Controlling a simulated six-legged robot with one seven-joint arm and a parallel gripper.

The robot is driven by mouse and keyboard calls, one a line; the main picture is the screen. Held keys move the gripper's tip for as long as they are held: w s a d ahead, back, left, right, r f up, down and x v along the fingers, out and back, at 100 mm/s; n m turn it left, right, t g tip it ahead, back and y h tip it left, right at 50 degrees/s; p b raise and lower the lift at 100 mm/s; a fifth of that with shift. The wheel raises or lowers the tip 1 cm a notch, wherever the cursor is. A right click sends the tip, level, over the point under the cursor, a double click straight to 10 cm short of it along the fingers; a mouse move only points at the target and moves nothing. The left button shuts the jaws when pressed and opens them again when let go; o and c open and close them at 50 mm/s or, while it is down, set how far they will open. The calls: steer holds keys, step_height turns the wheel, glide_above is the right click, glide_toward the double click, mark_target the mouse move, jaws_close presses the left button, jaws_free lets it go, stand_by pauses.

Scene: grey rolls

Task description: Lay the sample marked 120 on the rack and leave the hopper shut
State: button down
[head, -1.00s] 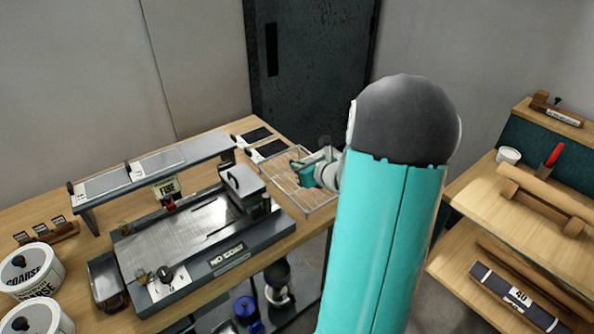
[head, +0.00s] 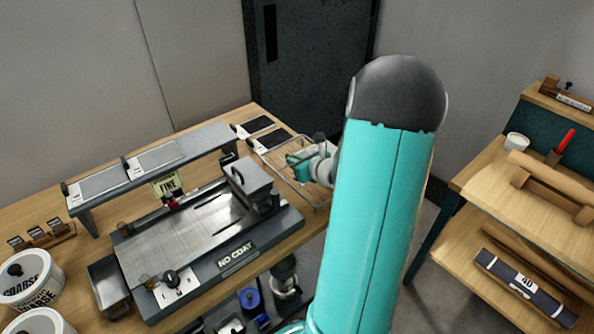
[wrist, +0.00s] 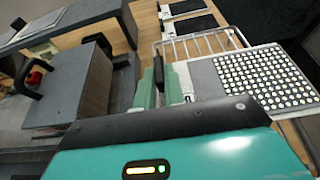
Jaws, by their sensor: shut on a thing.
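My gripper (wrist: 157,84) is shut on the near end of a flat grey sample (wrist: 262,80), by its white tab and dark clip. The sample's face is covered with pale dots; I cannot read its mark. It reaches right over the wire rack (wrist: 203,43), and I cannot tell whether it touches the wires. In the head view my gripper (head: 302,166) is over the rack (head: 274,158) at the bench's right end, and my arm hides most of the sample. The grey hopper (head: 246,177) on the coating machine has its handled lid down; it also shows in the wrist view (wrist: 75,90).
Two dark samples (head: 258,125) lie behind the rack. A raised shelf (head: 208,142) with grey plates stands behind the machine (head: 170,245). COARSE tubs (head: 28,285) are at left. A second bench at right holds a roll marked 40 (head: 525,288).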

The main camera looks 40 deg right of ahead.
steer(key=shift+f, duration=2.6)
steer(key=shift+w+f, duration=0.1)
steer(key=c, duration=1.5)
jaws_free()
steer(key=shift+s+r, duration=0.2)
steer(key=shift+s, duration=0.1)
steer(key=v, duration=1.1)
steer(key=shift+s+a+r, duration=0.1)
steer(key=shift+s, duration=0.1)
